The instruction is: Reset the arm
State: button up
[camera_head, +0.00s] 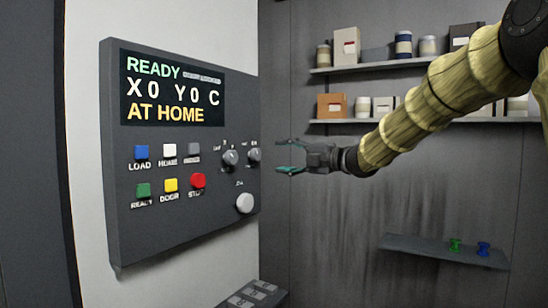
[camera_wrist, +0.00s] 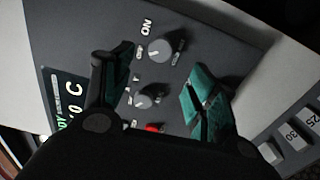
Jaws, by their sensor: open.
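My arm (camera_head: 430,105), in a tan ribbed sleeve, reaches in from the upper right of the head view. My gripper (camera_head: 284,158) is open and empty, in front of the right edge of the grey control panel (camera_head: 120,215), close to its two upper knobs. In the wrist view my gripper (camera_wrist: 160,88) has its teal fingers spread, with two knobs (camera_wrist: 159,50) showing between and beyond them. Whether a finger touches the panel cannot be told.
The panel has several coloured buttons, among them a red stop button (camera_head: 198,181), and a lower knob (camera_head: 244,203). Shelves with jars and boxes (camera_head: 346,46) hang behind my arm. A low ledge (camera_head: 420,246) holds a green and a blue spool. A numbered block (camera_head: 252,295) stands below the panel.

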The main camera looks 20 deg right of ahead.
jog(key=shift+v, duration=0.85)
